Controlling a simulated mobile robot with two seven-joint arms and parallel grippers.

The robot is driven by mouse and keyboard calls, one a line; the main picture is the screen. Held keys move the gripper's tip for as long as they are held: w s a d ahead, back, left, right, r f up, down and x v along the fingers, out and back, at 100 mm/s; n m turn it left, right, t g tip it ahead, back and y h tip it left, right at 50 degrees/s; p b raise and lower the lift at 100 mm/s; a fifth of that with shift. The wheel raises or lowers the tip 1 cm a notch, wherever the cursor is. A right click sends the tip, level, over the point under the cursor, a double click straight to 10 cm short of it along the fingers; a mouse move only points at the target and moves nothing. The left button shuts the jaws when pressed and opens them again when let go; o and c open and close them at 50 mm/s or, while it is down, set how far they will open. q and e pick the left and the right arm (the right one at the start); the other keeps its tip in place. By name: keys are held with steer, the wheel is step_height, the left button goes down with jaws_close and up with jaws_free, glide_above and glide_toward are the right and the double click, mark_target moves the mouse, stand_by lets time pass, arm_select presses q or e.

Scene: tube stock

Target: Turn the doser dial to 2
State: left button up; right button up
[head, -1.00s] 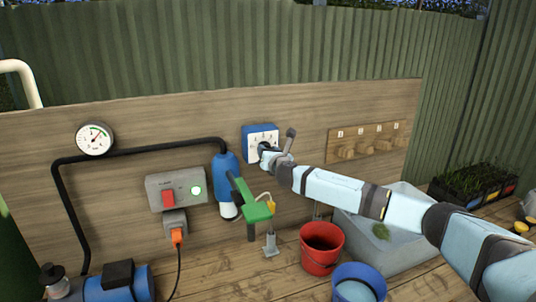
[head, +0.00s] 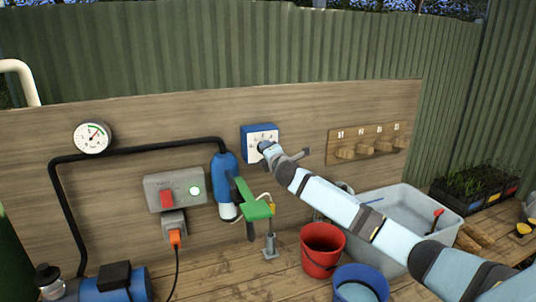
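The doser dial is on a blue box with a white, marked face (head: 252,142), fixed to the wooden board near the middle of the head view. My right gripper (head: 265,148) reaches in from the right and is up against the front of the dial. It covers the knob and the lower right of the face, so the knob's setting cannot be read. My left gripper is not in view.
Left of the dial are a blue cylinder (head: 225,170) with a black pipe, a grey switch box (head: 160,195) and a gauge (head: 92,136). Wooden pegs (head: 366,148) are on the right. A red bucket (head: 321,262), blue bucket (head: 345,274) and grey tub (head: 408,200) stand below.

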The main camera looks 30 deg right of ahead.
steer(key=shift+m, duration=1.2)
steer(key=o, duration=0.9)
steer(key=shift+o, duration=0.2)
steer(key=b+v, duration=0.3)
steer(key=v, duration=1)
steer(key=shift+s, duration=0.4)
